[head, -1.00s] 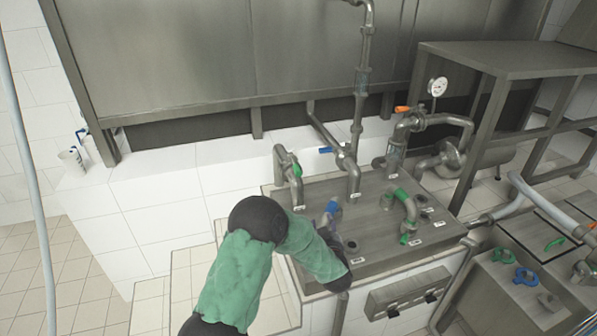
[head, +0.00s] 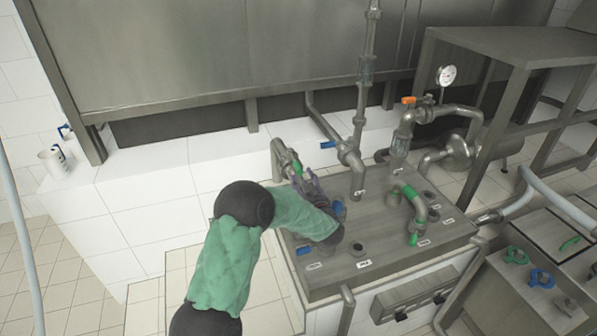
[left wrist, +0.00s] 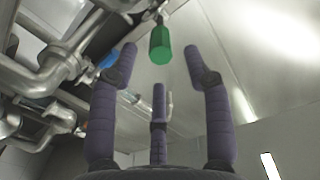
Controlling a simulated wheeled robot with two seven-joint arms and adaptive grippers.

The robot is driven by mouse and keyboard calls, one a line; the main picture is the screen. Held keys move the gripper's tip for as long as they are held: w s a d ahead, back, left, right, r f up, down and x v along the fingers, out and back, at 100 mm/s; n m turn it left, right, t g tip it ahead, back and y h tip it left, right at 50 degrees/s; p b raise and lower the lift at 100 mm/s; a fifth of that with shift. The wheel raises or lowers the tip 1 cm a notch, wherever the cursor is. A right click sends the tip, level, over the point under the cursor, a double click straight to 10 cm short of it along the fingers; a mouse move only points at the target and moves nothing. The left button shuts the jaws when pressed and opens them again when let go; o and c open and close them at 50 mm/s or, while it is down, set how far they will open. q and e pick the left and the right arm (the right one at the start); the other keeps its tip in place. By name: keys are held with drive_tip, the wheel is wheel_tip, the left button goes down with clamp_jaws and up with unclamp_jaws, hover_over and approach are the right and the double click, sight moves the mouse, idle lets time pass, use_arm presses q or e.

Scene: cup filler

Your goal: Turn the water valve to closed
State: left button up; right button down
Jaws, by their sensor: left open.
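A valve with a green handle (head: 298,167) sits on a bent grey pipe at the left of the metal panel. The green handle (left wrist: 160,46) also shows in the left wrist view, just beyond my fingertips. My left gripper (head: 308,180) is close to it, with purple fingers. In the left wrist view my left gripper (left wrist: 161,65) is open, its fingers spread and nothing between them. A blue valve handle (head: 328,144) is on the pipe to the right. An orange valve handle (head: 408,100) is farther right. I cannot read which one carries water. My right gripper is out of view.
The metal panel (head: 385,255) carries stub holes, small labels and a bent pipe with green ends (head: 412,205). A gauge (head: 447,75) stands behind it. Grey pipes crowd the left wrist view's left side.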

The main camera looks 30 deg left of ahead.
sight(300, 173)
use_arm(q)
drive_tip(key=b+x, duration=0.1)
drive_tip(key=x, duration=0.5)
clamp_jaws()
